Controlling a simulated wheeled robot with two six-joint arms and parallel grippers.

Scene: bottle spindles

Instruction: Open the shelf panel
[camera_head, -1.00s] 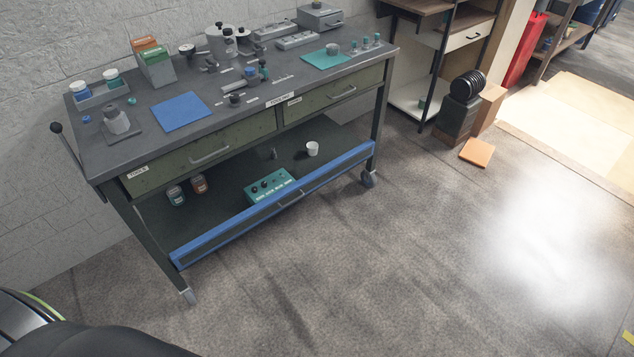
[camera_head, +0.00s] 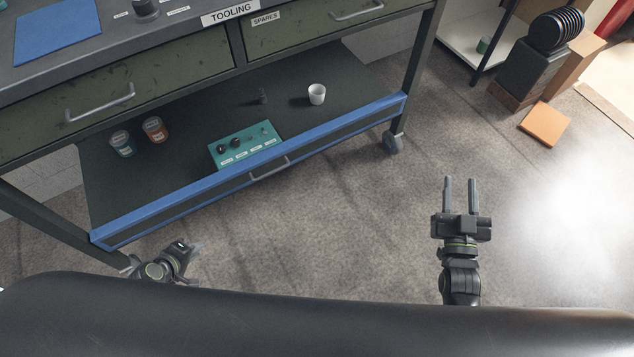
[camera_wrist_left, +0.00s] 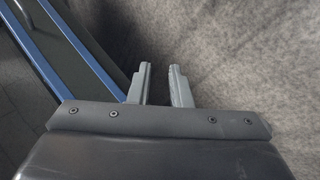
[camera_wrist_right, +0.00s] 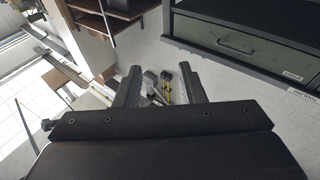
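The shelf panel (camera_head: 210,200) is a long dark strip with a blue border along the front of the workbench's lower shelf. Its grey bar handle (camera_head: 270,169) sits near its middle. In the left wrist view, blue-edged strips (camera_wrist_left: 88,58) that look like the panel run along the left. My left gripper (camera_head: 194,248) is low, in front of the panel's left part, apart from the handle. Its fingers (camera_wrist_left: 160,85) are parted and empty. My right gripper (camera_head: 460,190) is open and empty over the floor, right of the bench; its parted fingers (camera_wrist_right: 160,85) show in the right wrist view.
The lower shelf (camera_head: 180,170) holds a teal control box (camera_head: 243,146), two jars and a white cup (camera_head: 317,94). Closed drawers (camera_head: 125,95) are above. A bench caster (camera_head: 392,143) stands at right. Floor (camera_head: 330,240) before the bench is clear.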

